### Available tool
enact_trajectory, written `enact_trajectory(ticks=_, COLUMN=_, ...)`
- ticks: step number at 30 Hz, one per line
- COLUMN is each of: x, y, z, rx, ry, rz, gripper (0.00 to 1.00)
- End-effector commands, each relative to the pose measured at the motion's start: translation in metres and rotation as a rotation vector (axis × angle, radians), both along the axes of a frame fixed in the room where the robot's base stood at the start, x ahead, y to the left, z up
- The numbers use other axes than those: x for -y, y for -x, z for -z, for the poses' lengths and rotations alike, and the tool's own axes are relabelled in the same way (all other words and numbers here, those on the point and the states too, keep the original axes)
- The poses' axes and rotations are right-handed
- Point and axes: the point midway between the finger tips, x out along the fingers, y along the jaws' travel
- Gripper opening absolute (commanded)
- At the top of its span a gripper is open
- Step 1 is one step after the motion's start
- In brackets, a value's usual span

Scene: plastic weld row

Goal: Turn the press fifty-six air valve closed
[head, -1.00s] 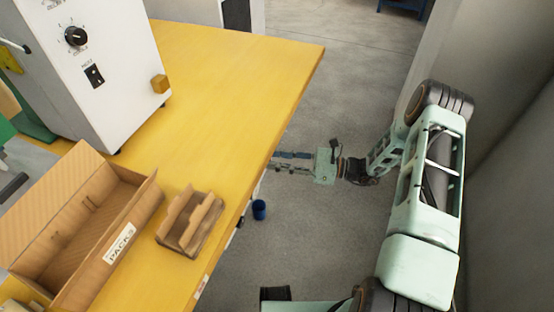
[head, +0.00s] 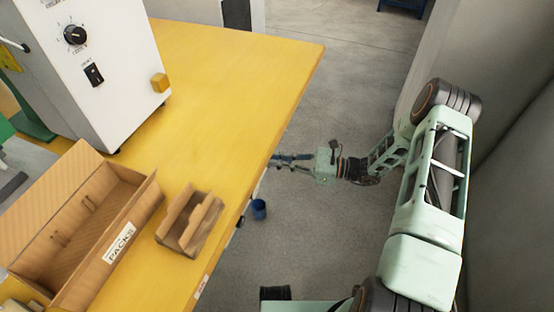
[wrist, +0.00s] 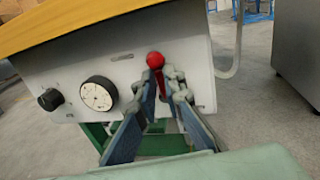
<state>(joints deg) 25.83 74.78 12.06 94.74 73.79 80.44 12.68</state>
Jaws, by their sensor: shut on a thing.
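In the wrist view, the air valve's lever has a red ball knob (wrist: 155,60) and a red stem (wrist: 163,88) on a pale panel under the yellow bench. The lever stands nearly upright, its knob leaning slightly left. My gripper (wrist: 167,76) is shut on the lever just below the knob, one finger on each side. In the head view my gripper (head: 276,161) reaches in at the bench's right edge, and the bench top hides the panel and lever there.
Left of the lever on the panel are a round gauge (wrist: 98,95) and a black knob (wrist: 51,99). The yellow bench (head: 235,90) carries a cardboard box (head: 140,215), a small brown holder (head: 208,222) and a white machine (head: 100,40).

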Motion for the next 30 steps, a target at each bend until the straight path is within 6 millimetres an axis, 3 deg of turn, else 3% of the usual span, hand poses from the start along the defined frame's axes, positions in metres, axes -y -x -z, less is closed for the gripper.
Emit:
enact_trajectory(ticks=3, x=-0.001, y=-0.001, z=-0.006, rx=0.008, ry=-0.011, rz=-0.001, gripper=0.0)
enact_trajectory(ticks=4, x=-0.001, y=-0.001, z=-0.006, rx=0.008, ry=-0.011, rz=-0.001, gripper=0.12)
enact_trajectory(ticks=8, x=-0.001, y=-0.001, z=-0.006, rx=0.008, ry=-0.01, rz=-0.002, gripper=0.27)
enact_trajectory(ticks=19, x=0.006, y=0.0, z=-0.003, rx=0.004, ry=-0.005, rz=0.001, gripper=0.27)
enact_trajectory(ticks=30, x=0.077, y=0.01, z=-0.004, rx=0.005, ry=-0.005, rz=0.004, gripper=0.27)
